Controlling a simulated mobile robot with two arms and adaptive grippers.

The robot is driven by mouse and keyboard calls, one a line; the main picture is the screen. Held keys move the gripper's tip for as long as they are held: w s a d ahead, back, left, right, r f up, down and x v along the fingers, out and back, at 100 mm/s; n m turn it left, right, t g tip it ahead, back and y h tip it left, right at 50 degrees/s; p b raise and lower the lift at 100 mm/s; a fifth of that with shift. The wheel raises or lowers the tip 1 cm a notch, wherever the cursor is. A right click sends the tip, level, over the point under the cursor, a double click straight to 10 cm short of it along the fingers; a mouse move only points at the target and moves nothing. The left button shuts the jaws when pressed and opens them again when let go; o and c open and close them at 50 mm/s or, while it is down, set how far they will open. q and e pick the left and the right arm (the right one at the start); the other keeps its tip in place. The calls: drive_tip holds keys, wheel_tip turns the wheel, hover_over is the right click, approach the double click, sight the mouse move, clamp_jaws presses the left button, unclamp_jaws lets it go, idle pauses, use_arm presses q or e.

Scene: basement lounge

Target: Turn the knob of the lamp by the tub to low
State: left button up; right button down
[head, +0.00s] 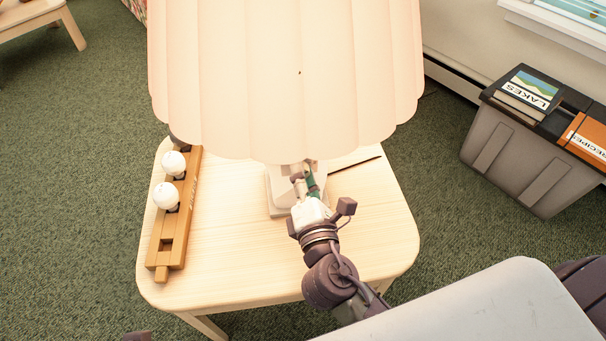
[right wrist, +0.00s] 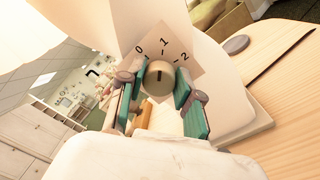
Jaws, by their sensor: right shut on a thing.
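The lamp has a large pleated cream shade (head: 285,80) and a pale base (head: 283,195) on a light wooden side table. Its round tan knob (right wrist: 160,83) shows in the right wrist view, in front of a plate marked 0, 1 and 2 (right wrist: 186,62). The knob's dark line stands about upright, toward the 1. My right gripper (head: 310,178) reaches under the shade's front edge; in the right wrist view its teal fingers (right wrist: 161,95) are shut on the knob from both sides. In the head view the knob is hidden.
A grey tub (head: 520,165) with a dark lid stands at the right, with books (head: 528,90) on it. A wooden rack (head: 178,225) with white bulbs lies on the table's (head: 230,270) left side. A thin dark stick (head: 357,163) lies right of the base.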

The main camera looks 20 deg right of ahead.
idle(0.5)
drive_tip(key=c, duration=0.8)
unclamp_jaws()
drive_tip(key=shift+s, duration=0.15)
drive_tip(key=s, duration=0.4)
drive_tip(key=s+a, duration=0.1)
drive_tip(key=s, duration=0.6)
drive_tip(key=shift+s+a+f, duration=0.2)
drive_tip(key=shift+s+a, duration=0.05)
drive_tip(key=shift+s, duration=0.1)
